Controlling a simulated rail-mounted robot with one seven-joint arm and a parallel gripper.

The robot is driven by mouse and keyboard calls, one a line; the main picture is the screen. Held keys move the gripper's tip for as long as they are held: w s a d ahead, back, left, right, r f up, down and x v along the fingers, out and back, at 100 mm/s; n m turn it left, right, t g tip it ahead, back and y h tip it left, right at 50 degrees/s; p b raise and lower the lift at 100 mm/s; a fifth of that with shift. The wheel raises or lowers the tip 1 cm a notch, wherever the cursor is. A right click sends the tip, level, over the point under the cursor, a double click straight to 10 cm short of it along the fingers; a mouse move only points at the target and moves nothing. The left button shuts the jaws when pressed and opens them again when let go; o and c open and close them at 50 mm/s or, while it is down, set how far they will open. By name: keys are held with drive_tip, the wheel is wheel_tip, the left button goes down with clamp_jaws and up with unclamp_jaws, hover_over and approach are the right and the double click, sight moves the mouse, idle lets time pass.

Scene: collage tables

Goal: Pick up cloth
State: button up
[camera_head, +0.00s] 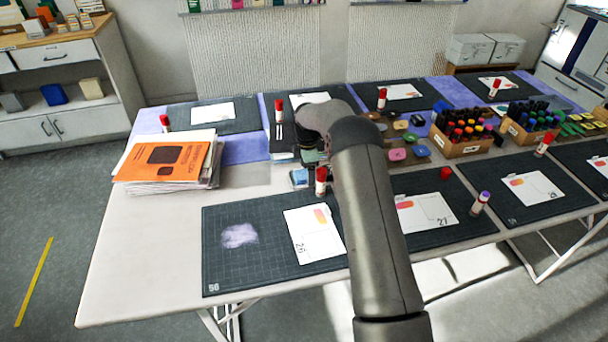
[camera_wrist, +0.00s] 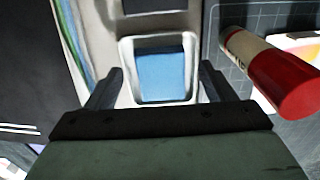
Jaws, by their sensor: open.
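A flat blue piece, which looks like the cloth (camera_wrist: 162,76), lies in a small white tray (camera_wrist: 128,52) in the wrist view. The same blue piece (camera_head: 299,176) shows in the head view on the table, left of a red-capped glue stick (camera_head: 321,182). My gripper (camera_wrist: 162,72) is open, with one finger on each side of the tray in the wrist view. Nothing is held between the fingers. I cannot tell how high the fingertips are above the tray. In the head view my arm hides most of the gripper.
The glue stick (camera_wrist: 270,75) stands close to my right finger. A dark mat (camera_head: 270,268) in front bears a pale smudge (camera_head: 239,236) and a white card (camera_head: 313,234). Stacked papers with an orange cover (camera_head: 165,162) lie to the left.

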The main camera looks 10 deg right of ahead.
drive_tip(key=shift+f, duration=0.45)
drive_tip(key=shift+s, duration=0.1)
drive_tip(key=shift+c, duration=0.3)
drive_tip(key=shift+f, duration=0.1)
drive_tip(key=c, duration=1)
drive_tip(key=shift+r, duration=0.4)
wheel_tip(320, 180, up, 2)
drive_tip(key=shift+r+b, duration=0.25)
drive_tip(key=shift+b, duration=0.1)
drive_tip(key=s+a+r+b, duration=0.1)
drive_tip(key=s+r, duration=0.2)
drive_tip(key=s, duration=0.1)
drive_tip(key=s+a+r+b, duration=0.1)
drive_tip(key=s+r, duration=0.2)
drive_tip(key=s, duration=0.2)
drive_tip(key=s+a+r+b, duration=0.1)
drive_tip(key=s+r, duration=0.3)
drive_tip(key=shift+s+a, duration=0.2)
drive_tip(key=shift+a, duration=0.1)
